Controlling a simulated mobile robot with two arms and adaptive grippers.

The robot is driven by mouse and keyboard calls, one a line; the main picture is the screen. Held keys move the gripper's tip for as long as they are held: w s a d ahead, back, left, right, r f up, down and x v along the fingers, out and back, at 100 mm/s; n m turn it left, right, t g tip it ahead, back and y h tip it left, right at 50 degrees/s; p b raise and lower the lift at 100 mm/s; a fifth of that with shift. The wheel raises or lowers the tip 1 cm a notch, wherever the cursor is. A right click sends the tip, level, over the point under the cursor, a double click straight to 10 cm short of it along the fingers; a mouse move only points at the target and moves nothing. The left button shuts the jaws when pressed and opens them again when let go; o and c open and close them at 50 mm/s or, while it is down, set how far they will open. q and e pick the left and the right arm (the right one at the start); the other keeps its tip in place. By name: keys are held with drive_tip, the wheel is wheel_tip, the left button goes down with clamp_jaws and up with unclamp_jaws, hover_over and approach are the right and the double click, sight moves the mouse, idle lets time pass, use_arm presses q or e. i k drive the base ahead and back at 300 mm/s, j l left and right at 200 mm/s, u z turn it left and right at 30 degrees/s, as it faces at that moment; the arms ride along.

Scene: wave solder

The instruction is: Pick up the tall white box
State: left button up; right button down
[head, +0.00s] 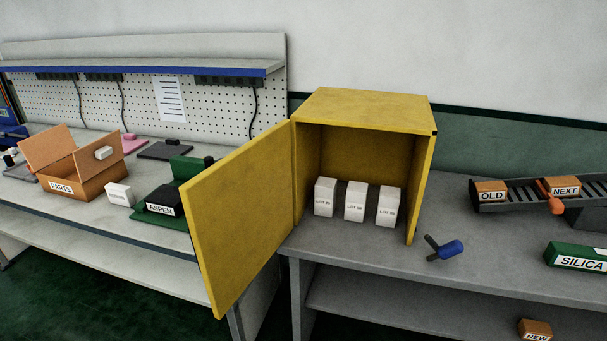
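Three upright white boxes stand side by side inside the open yellow cabinet (365,108): a left one (325,197), a middle one (355,202) and a right one (388,206). A lower white box (119,195) sits on the left bench. Neither of my grippers is in view.
The cabinet's yellow door (240,220) is swung open to the left, past the bench edge. A blue-handled object (451,250) lies right of the cabinet. An open "PARTS" carton (88,185), a green "SILICA" box (580,257) and a roller rack (520,203) stand farther off.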

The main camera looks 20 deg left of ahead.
sight(325, 188)
drive_tip(key=i+j+z, duration=0.25)
drive_tip(key=j+z, duration=0.15)
drive_tip(key=j, duration=1)
drive_tip(key=j+z, duration=0.35)
drive_tip(key=j, duration=1)
drive_tip(key=l+u, duration=0.15)
drive_tip(key=l, duration=0.3)
drive_tip(key=k+l+u, duration=0.2)
drive_tip(key=l, duration=0.2)
drive_tip(key=k+l+u, duration=0.15)
drive_tip(key=l, duration=0.3)
drive_tip(key=i, duration=0.05)
